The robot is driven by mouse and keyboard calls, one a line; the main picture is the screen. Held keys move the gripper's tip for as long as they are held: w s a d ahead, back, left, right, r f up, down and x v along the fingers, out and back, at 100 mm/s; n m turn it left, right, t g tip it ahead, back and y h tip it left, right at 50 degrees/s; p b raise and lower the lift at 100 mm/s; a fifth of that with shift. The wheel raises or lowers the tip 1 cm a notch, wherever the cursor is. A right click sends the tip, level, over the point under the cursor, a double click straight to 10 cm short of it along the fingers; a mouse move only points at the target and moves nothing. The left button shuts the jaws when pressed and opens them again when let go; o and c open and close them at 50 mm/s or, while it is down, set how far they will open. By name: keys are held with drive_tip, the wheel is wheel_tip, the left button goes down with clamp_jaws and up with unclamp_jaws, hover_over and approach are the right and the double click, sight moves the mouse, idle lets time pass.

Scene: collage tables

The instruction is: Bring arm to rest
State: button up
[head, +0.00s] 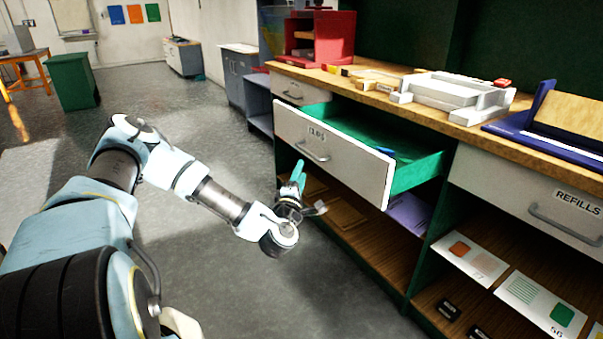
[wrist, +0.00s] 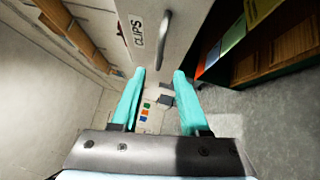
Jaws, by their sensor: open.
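My gripper (head: 297,178) is at the end of my outstretched arm, in front of and below the open drawer (head: 335,150) labelled CLIPS. In the wrist view my gripper (wrist: 157,80) has its two teal fingers apart, with nothing between them. The drawer front (wrist: 165,45) and its metal handle show just beyond the fingertips, and the fingers appear clear of the handle. The drawer is pulled out and shows a green inside with a small blue item (head: 384,152).
The wooden counter (head: 362,92) above holds a red box-like stand (head: 318,35), a white device (head: 450,92) and a blue-edged board (head: 555,120). Lower shelves hold cards (head: 540,305). A closed REFILLS drawer (head: 540,205) is at right. The grey floor (head: 180,95) at left is open.

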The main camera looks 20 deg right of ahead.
drive_tip(key=s+a+r+m+g+y+p, duration=0.2)
drive_tip(key=a+m+g+y+p, duration=0.1)
drive_tip(key=a+m+g, duration=0.5)
drive_tip(key=s+a+r+m+g+y+p, duration=0.1)
drive_tip(key=a+r+m+g+y+p, duration=0.15)
drive_tip(key=a+m, duration=0.55)
drive_tip(key=s+a+r+n+g+y+p, duration=0.1)
drive_tip(key=s+a+r+g+y, duration=0.1)
drive_tip(key=s+a+r, duration=0.4)
drive_tip(key=s+a+r+n+g+y+p, duration=0.1)
drive_tip(key=s+a+r+g+y+p, duration=0.1)
drive_tip(key=s+a+r, duration=0.5)
drive_tip(key=a+y, duration=0.1)
drive_tip(key=a, duration=0.3)
drive_tip(key=shift+a, duration=0.25)
